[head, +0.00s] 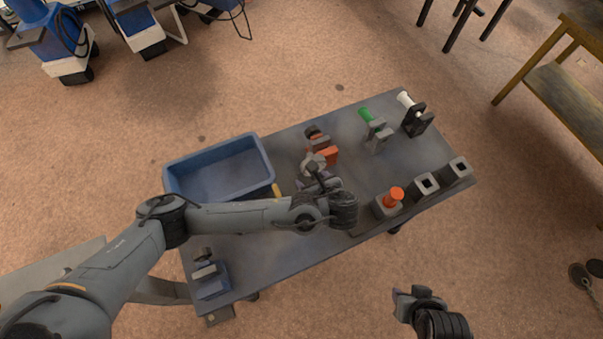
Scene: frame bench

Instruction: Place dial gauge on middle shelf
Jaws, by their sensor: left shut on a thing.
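My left gripper (314,182) reaches over the middle of the grey bench and is shut on a small grey rounded thing (313,161), which looks like the dial gauge. The wrist and fingers hide part of it, and I cannot tell its height above the bench. My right gripper (405,296) is off the bench's front edge at lower right, apart from everything; its finger gap is not clear. I cannot make out which part is the middle shelf.
A blue tray (262,157) stands at the bench's left. An orange-brown fixture (327,153) is just behind my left gripper. Stands with a green handle (366,115) and a white handle (405,99) are at back right. Square grey blocks (425,186) line the front right; one holds an orange knob (394,195).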

